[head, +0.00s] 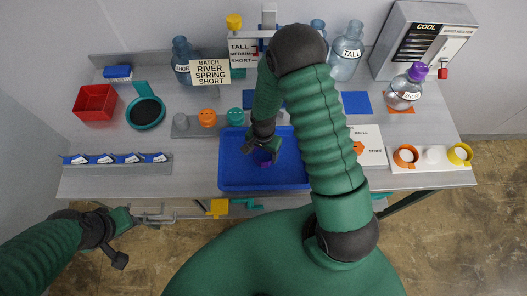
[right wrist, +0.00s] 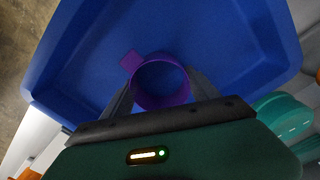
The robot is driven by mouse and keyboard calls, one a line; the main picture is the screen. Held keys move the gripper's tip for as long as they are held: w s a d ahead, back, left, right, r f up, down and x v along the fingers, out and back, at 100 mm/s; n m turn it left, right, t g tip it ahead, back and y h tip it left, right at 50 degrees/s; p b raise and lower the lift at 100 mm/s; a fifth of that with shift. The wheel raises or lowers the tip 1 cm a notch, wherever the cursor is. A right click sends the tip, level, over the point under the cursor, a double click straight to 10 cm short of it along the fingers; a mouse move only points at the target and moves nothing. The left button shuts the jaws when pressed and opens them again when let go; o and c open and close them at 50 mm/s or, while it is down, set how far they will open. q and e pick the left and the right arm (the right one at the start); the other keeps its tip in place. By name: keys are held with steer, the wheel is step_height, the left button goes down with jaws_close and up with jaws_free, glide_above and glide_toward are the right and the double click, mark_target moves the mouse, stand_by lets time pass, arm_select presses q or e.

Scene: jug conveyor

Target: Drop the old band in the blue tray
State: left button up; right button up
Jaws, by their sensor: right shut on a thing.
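The old band is a purple ring with a small square tab (right wrist: 160,82), seen between my right gripper's fingers in the right wrist view. In the head view it is a small purple patch (head: 265,164) below my right gripper (head: 262,150). My right gripper is shut on the band, over the blue tray (head: 234,176). The tray's blue floor (right wrist: 225,45) fills much of the right wrist view. I cannot tell the band's height above it. My left gripper (head: 135,218) is off the table's front edge at the left; its finger state is unclear.
A red bin (head: 96,101) and a round dark-topped green item (head: 145,113) stand at the left. Several labelled jugs, one of them with a purple top (head: 405,90), stand along the back and right. Orange and yellow rings (head: 405,155) lie at the right front.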

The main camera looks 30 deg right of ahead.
steer(key=shift+s+a, duration=0.1)
steer(key=shift+s, duration=0.15)
steer(key=o, duration=1.5)
steer(key=shift+s, duration=0.15)
steer(key=shift+o, duration=0.3)
steer(key=shift+w+d+f, duration=0.1)
steer(key=shift+w+d, duration=0.1)
steer(key=shift+d, duration=0.05)
